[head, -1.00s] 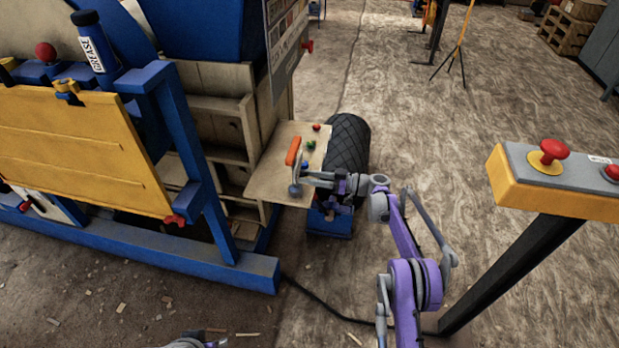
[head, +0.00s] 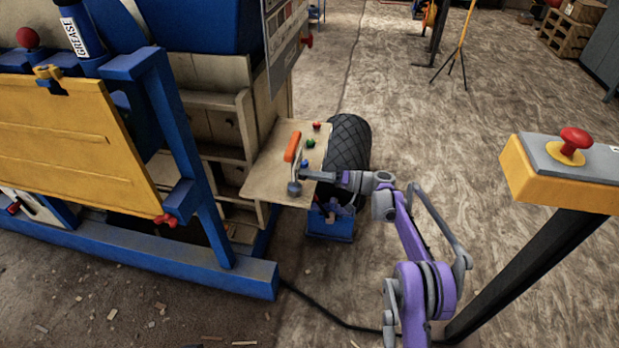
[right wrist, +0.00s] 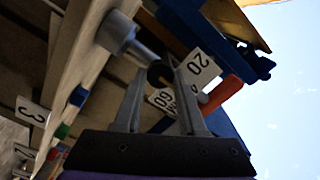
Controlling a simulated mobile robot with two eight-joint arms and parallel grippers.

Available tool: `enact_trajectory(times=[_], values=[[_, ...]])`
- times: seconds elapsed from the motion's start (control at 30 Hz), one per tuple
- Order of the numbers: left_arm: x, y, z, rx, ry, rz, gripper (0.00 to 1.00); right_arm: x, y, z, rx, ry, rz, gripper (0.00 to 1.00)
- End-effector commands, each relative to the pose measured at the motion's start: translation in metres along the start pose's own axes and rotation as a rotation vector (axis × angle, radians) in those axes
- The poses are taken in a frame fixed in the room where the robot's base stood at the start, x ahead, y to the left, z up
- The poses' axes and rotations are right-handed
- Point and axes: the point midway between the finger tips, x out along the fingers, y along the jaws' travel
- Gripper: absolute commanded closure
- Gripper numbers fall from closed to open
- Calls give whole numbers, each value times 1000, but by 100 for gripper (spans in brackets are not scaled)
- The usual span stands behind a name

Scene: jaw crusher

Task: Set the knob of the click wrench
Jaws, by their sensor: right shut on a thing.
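The click wrench (head: 293,148) has an orange handle and a round grey head. My right gripper (head: 304,176) is shut on this knob, close by the grey head. The contact is dark and partly hidden. My left gripper is out of view.
Red, green and blue small knobs (head: 311,143) sit on the shelf. A black tyre (head: 349,145) and a blue bin (head: 330,226) are just right of it. A yellow-grey control post with a red button (head: 575,140) stands at the right. The floor beyond is mostly clear.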

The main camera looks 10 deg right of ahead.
Motion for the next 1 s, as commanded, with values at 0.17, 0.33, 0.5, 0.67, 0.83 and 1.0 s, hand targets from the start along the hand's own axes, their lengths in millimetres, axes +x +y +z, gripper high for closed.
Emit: enact_trajectory(times=[0.17,0.33,0.5,0.67,0.83,1.0], values=[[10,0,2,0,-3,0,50,0,2,0,169,1,0,100],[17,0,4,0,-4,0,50,0,2,0,328,1,0,100],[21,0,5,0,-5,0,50,0,2,0,471,1,0,100],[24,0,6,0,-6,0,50,0,3,0,583,1,0,100],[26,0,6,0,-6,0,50,0,3,1,669,1,0,100],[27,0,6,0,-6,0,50,0,3,1,719,1,0,100]])
